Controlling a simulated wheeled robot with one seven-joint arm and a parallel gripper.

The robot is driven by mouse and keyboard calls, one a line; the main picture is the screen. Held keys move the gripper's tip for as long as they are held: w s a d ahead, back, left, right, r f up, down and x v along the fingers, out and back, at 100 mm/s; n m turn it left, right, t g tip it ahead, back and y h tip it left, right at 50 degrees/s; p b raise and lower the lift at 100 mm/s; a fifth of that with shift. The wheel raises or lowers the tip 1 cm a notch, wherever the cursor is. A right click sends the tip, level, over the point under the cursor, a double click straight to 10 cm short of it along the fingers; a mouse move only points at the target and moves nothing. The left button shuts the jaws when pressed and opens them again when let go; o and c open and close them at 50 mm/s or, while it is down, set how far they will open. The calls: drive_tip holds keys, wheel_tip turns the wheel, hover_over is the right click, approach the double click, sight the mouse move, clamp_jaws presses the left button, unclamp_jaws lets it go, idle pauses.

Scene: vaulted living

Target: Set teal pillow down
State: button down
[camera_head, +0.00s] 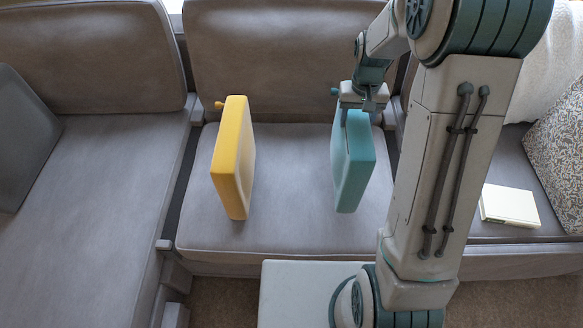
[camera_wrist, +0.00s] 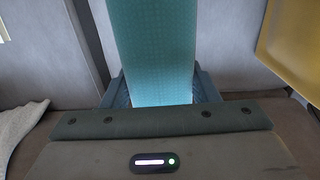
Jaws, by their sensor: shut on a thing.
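The teal pillow (camera_head: 354,165) is a flat, boxy shape standing on edge over the middle seat of the grey sofa (camera_head: 285,232). My gripper (camera_head: 358,108) is shut on its top edge from above. In the wrist view the teal pillow (camera_wrist: 155,50) runs up between the two fingers of my gripper (camera_wrist: 160,90). I cannot tell whether its lower edge touches the seat. A matching yellow pillow (camera_head: 233,158) stands on edge to the left on the same seat, apart from the teal one. It also shows at the right of the wrist view (camera_wrist: 292,50).
Free seat lies between the two pillows. A dark grey cushion (camera_head: 22,135) leans at the far left. A pale book-like object (camera_head: 509,206) lies on the right seat beside a patterned cushion (camera_head: 560,150). A white throw (camera_head: 548,75) hangs behind.

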drive_tip(key=s+d+r+p, duration=0.3)
drive_tip(key=s+d+r, duration=0.35)
drive_tip(key=s, duration=0.35)
drive_tip(key=w+a+f, duration=0.2)
drive_tip(key=w, duration=0.1)
drive_tip(key=w+a+f, duration=0.2)
drive_tip(key=w+f, duration=0.1)
drive_tip(key=w+a+f, duration=0.2)
drive_tip(key=w, duration=0.1)
drive_tip(key=shift+w+f, duration=0.1)
drive_tip(key=shift+f, duration=2.2)
drive_tip(key=c, duration=0.5)
unclamp_jaws()
